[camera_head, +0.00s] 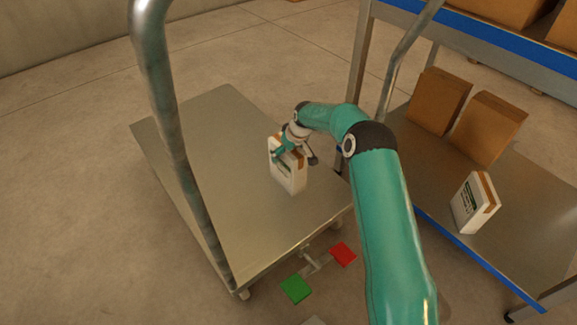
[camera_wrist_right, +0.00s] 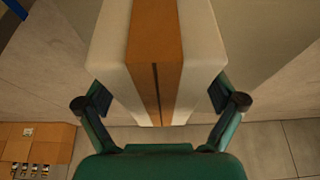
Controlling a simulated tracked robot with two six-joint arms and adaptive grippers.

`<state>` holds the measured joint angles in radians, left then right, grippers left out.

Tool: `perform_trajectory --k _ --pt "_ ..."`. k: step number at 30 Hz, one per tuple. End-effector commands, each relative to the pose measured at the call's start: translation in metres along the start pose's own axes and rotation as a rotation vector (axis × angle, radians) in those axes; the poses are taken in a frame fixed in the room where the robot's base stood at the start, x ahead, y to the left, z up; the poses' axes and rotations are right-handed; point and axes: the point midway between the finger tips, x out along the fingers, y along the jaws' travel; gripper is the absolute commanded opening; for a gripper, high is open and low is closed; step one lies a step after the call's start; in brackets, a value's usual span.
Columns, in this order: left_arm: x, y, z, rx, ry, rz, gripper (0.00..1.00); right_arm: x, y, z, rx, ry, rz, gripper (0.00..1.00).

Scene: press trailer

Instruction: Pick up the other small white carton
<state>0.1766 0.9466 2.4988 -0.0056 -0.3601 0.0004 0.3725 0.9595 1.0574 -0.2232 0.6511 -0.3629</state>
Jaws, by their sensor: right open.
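One small white carton (camera_head: 288,172) with a brown stripe stands upright on the flat trolley deck (camera_head: 215,205). My right gripper (camera_head: 292,150) is at the top of this carton. In the right wrist view the carton (camera_wrist_right: 198,60) lies between the two open fingers (camera_wrist_right: 160,98), one on each side; I cannot tell whether the pads touch it. A second small white carton (camera_head: 468,205) with a brown stripe and a green mark stands on the lower shelf (camera_head: 420,170) at the right, away from my gripper. My left gripper is not in view.
Two brown boxes (camera_head: 439,100) (camera_head: 488,127) stand behind the second carton on the shelf. A blue-edged upper shelf (camera_head: 480,35) hangs above. A metal trolley handle (camera_head: 165,100) rises at the left. Green (camera_head: 296,288) and red (camera_head: 343,254) pads sit by the trolley's front.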

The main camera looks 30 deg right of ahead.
Motion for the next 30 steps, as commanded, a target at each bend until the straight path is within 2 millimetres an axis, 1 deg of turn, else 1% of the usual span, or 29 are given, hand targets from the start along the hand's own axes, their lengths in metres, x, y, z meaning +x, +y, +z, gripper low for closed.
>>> perform_trajectory --k 10,20,21,23,24,27,30 --pt "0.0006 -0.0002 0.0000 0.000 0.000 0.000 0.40 0.0009 0.0004 0.0008 0.001 0.000 0.000 0.94" --pt "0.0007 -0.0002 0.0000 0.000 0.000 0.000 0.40 0.0007 0.0008 0.0010 0.001 0.000 0.000 0.39" --pt "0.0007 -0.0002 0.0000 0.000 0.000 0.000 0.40 0.0007 0.0008 0.0010 0.001 0.000 0.000 0.32" --pt "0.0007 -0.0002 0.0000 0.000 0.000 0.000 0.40 0.0006 0.0009 0.0010 0.001 0.000 0.000 0.22" --pt "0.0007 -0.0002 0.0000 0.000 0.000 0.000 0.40 0.0006 0.0009 0.0010 0.001 0.000 0.000 0.15" --pt "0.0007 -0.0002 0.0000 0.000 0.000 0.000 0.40 0.0006 0.0010 0.0011 0.002 0.000 0.001 0.00" --pt "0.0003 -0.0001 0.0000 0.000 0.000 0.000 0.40 -0.0024 0.0022 -0.0021 0.002 0.008 0.004 0.00"
